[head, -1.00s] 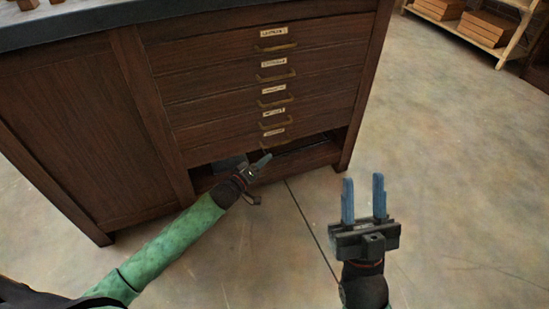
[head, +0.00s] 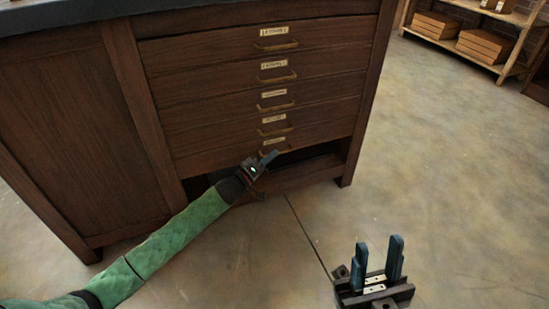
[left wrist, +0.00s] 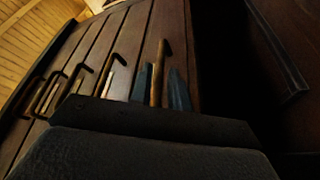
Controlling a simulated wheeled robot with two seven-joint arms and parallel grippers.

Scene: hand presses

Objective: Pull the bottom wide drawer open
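The wooden cabinet has a stack of wide drawers. The bottom wide drawer (head: 215,157) sits flush with those above it, with a paper label and a brass handle (head: 285,151). My left gripper (head: 270,157) is at this handle, partly covering it in the head view. In the left wrist view the handle (left wrist: 158,65) passes between the two blue fingers (left wrist: 162,88), with a gap towards the right finger, so the gripper looks open around it. My right gripper (head: 377,258) is open and empty, low over the floor.
A dark open recess (head: 310,165) lies below the bottom drawer. The cabinet leg (head: 347,170) stands to its right. The concrete floor (head: 450,190) in front and to the right is clear. A shelf with wooden boxes (head: 485,44) stands at the back right.

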